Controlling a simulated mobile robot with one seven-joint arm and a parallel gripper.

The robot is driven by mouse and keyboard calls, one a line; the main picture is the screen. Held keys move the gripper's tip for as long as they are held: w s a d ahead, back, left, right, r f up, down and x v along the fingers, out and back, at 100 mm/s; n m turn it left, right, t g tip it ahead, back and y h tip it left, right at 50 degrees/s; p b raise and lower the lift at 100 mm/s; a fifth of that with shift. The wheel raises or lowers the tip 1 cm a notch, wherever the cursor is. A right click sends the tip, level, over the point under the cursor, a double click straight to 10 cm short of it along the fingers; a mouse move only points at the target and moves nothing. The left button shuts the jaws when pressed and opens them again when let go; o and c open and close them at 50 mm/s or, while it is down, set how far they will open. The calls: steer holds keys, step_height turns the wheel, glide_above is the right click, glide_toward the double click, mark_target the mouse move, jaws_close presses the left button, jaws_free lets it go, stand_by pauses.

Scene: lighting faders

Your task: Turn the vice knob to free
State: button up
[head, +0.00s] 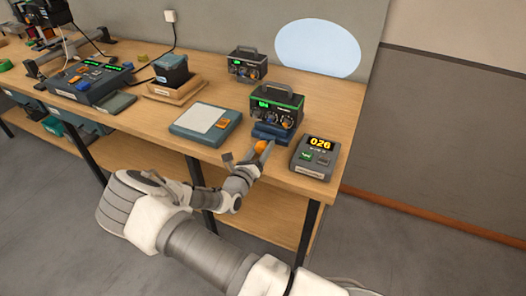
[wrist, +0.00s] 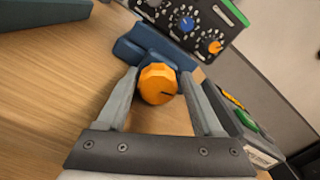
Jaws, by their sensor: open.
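The vice (head: 271,132) is blue and sits near the table's front edge, below a black device with a green top edge (head: 277,107). Its orange knob (head: 261,146) faces the front. In the wrist view the orange knob (wrist: 157,84) is ridged, with a dark mark pointing right, and the blue vice (wrist: 150,44) lies behind it. My gripper (wrist: 160,76) is open, one finger on each side of the knob. Small gaps seem to show between fingers and knob; contact is unclear. In the head view my gripper (head: 260,152) partly hides the knob.
A counter box (head: 316,157) reading 026 stands close right of the vice. A flat panel with a pale top (head: 205,124) lies to the left. A second device (head: 247,65) stands behind. The table's front edge (head: 290,186) runs just below.

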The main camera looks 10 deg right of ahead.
steer(key=shift+a+f, duration=0.15)
steer(key=shift+f, duration=0.2)
